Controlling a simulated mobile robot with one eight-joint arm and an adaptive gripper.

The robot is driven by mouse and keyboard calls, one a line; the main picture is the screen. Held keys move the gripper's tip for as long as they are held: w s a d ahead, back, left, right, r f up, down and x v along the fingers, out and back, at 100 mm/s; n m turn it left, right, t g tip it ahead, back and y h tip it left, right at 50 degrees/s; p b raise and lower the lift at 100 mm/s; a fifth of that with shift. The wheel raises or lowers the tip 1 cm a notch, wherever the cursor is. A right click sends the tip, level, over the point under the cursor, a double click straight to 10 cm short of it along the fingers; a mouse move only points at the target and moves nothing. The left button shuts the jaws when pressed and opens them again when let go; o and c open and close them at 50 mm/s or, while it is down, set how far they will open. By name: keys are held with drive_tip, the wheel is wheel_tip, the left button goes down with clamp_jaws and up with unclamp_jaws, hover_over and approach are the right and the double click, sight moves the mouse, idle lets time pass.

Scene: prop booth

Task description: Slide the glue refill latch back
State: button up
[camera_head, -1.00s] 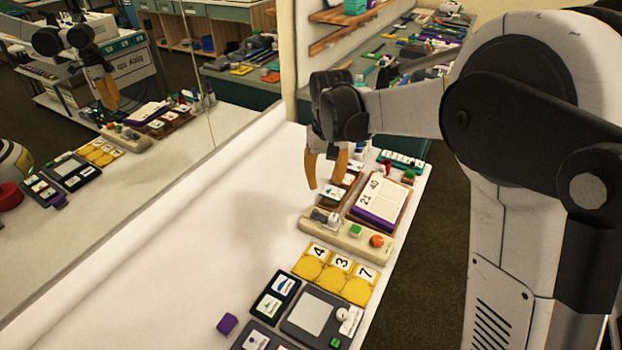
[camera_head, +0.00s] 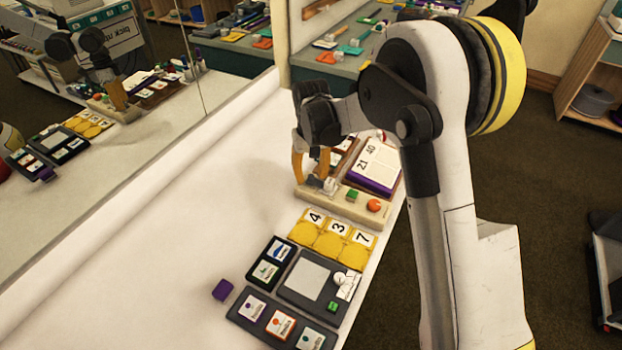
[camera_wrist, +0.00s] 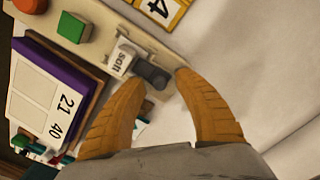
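A beige board (camera_head: 340,206) lies on the white table and also shows in the wrist view (camera_wrist: 97,48). At one end it carries a dark grey latch-like piece (camera_wrist: 151,73) beside a white label (camera_wrist: 121,60); I cannot tell whether the label names glue. My gripper (camera_head: 311,180) points down over that end of the board. In the wrist view its two orange fingers (camera_wrist: 158,82) are apart, with the grey piece between or just beyond their tips. I see no clear contact. In the head view the fingers partly hide the piece.
The board also has a green block (camera_head: 351,195) and an orange knob (camera_head: 374,205). A purple-edged calendar (camera_head: 378,166) stands close behind. Yellow number cards (camera_head: 332,236) and a dark panel (camera_head: 318,284) lie in front. The white table left of these is clear up to the mirror.

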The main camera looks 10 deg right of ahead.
clamp_jaws()
drive_tip(key=shift+w+a, duration=0.55)
drive_tip(key=shift+a, duration=0.3)
unclamp_jaws()
drive_tip(key=shift+r, duration=0.1)
wheel_tip(320, 180, up, 12)
